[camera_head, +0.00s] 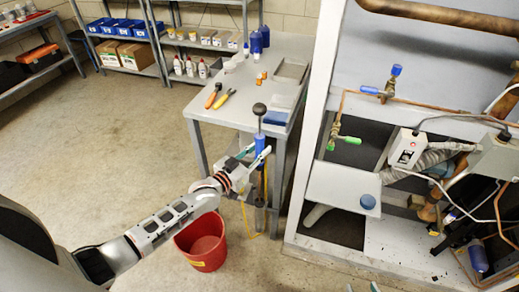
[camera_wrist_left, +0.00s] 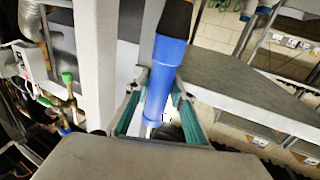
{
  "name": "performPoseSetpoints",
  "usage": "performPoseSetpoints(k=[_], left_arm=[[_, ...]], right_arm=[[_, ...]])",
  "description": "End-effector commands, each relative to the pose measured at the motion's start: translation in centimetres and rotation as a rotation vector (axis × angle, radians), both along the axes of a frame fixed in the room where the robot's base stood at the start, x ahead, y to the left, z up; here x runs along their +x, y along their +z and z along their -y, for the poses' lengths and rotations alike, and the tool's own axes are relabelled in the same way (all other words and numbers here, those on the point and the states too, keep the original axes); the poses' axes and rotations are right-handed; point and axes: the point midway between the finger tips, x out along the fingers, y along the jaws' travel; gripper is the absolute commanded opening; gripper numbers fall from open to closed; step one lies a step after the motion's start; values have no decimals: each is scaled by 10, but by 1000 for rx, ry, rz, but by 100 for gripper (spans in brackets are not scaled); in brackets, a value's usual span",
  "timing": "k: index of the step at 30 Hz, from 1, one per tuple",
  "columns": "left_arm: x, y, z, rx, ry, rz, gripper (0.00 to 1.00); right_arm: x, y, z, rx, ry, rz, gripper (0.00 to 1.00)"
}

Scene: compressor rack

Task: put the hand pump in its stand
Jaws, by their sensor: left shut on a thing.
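The hand pump (camera_head: 259,142) has a blue upper body, a black knob on top and a long dark lower part. It hangs upright in front of the grey table's near end. My left gripper (camera_head: 253,155) is shut around the blue body, which also fills the middle of the left wrist view (camera_wrist_left: 165,75) between the two teal fingers. The pump's lower end is partly lost against the table leg and a yellow line. My right gripper (camera_head: 362,288) barely shows its tips, apart, at the bottom edge. I cannot clearly make out the stand.
A red bucket (camera_head: 202,244) stands on the floor below my left arm. The table (camera_head: 240,105) carries yellow-handled tools and blue items. Floor at left is clear.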

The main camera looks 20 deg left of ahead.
Motion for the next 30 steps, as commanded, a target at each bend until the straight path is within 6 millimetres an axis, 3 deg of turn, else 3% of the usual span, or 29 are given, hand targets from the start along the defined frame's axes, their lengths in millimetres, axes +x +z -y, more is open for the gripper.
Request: performPoseSetpoints(k=[15,30], left_arm=[[2,-18,1,-7,0,11,0],[2,-19,1,-7,0,11,0]], right_arm=[[-1,-18,0,0,0,-4,40],[-2,-19,0,0,0,-4,40]])
